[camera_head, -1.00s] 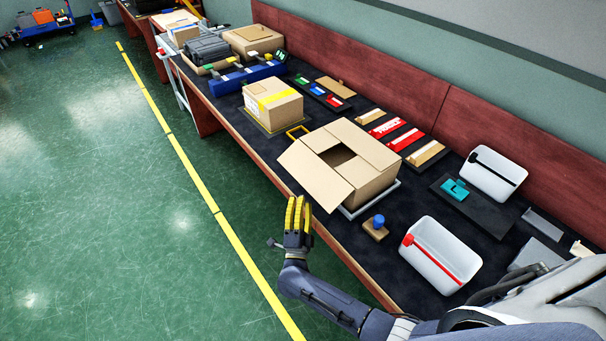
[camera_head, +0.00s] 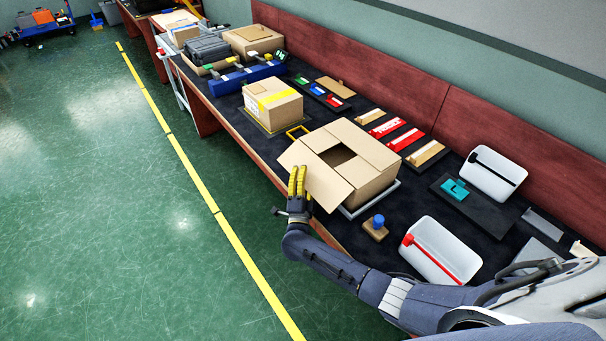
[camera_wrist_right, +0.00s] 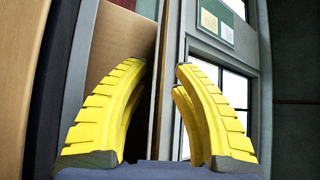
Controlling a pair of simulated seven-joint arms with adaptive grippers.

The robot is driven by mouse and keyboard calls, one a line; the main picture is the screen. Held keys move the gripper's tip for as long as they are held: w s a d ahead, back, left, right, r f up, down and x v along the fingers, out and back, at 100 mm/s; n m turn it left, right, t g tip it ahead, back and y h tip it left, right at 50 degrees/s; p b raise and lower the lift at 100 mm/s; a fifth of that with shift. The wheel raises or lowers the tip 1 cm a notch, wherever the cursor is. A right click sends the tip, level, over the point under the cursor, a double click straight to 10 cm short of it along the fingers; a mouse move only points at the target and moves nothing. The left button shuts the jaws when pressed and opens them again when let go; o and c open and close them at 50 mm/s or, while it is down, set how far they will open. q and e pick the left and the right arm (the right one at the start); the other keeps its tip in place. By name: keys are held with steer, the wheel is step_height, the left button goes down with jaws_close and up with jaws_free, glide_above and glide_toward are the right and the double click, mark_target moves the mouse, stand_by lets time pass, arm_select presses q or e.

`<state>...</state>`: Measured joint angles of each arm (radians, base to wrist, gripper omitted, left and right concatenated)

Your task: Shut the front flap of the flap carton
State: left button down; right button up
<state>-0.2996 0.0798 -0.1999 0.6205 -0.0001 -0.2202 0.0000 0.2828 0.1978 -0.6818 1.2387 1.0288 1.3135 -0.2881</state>
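The flap carton (camera_head: 372,185) is a brown box on the dark bench. Its front flap (camera_head: 316,178) hangs outward over the bench's front edge, sloping down. The other top flaps lie roughly flat around a dark opening. My right gripper (camera_head: 297,182), with yellow ridged fingers, is at the outer left edge of the front flap. In the right wrist view its fingers (camera_wrist_right: 160,68) stand apart, with brown cardboard (camera_wrist_right: 112,40) behind the left finger and a thin upright edge showing between them. Contact with the flap cannot be told. My left gripper is out of view.
A pale tray (camera_head: 395,186) edges the carton's base. A blue-knobbed block (camera_head: 377,225) and a white bin with a red clip (camera_head: 443,250) stand to the right. A taped carton (camera_head: 272,105) stands further back left. The floor in front is clear.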

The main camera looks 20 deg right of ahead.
steer(key=shift+o, duration=0.4)
jaws_close()
steer(key=shift+r, duration=0.1)
steer(key=shift+s+a+r+m+g, duration=0.1)
steer(key=shift+a+r+m+g, duration=0.1)
steer(key=shift+r+m+g, duration=0.4)
steer(key=shift+s+a+r+m+g, duration=0.15)
steer(key=shift+r+m+g, duration=0.15)
steer(key=shift+m+g, duration=0.45)
steer(key=shift+w+r+m+g+y, duration=0.1)
steer(key=shift+r+m+g+y, duration=0.4)
steer(key=shift+r+m+g, duration=0.75)
steer(key=shift+r+m, duration=0.1)
steer(key=shift+m, duration=0.3)
